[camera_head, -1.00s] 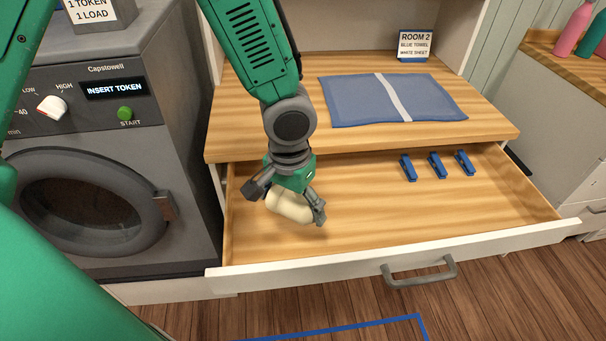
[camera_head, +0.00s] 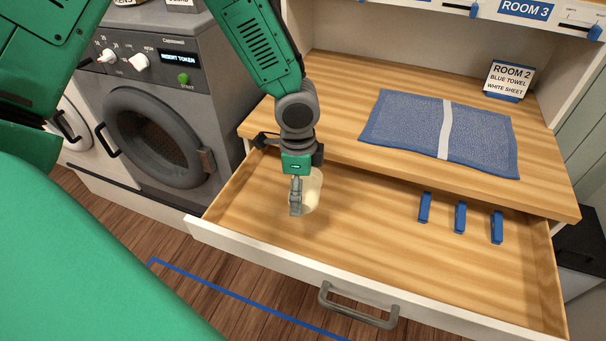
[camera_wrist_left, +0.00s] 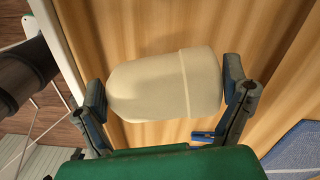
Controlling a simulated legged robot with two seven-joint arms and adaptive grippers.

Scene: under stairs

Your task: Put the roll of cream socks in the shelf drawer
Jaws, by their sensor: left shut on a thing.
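The roll of cream socks (camera_head: 314,188) is in my left gripper (camera_head: 300,196), inside the outline of the open shelf drawer (camera_head: 375,245), toward its left side. In the left wrist view the roll (camera_wrist_left: 165,88) lies crosswise between the two fingers, whose blue pads press its ends. The gripper (camera_wrist_left: 165,95) is shut on it. I cannot tell whether the roll touches the drawer floor or hangs just above it. In the head view the near finger and the wrist hide part of the roll. My right gripper is not in view.
A blue towel (camera_head: 440,132) with a white band lies on the shelf above, by a Room 2 sign (camera_head: 508,80). A washing machine (camera_head: 165,110) stands left. The drawer's middle is clear.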

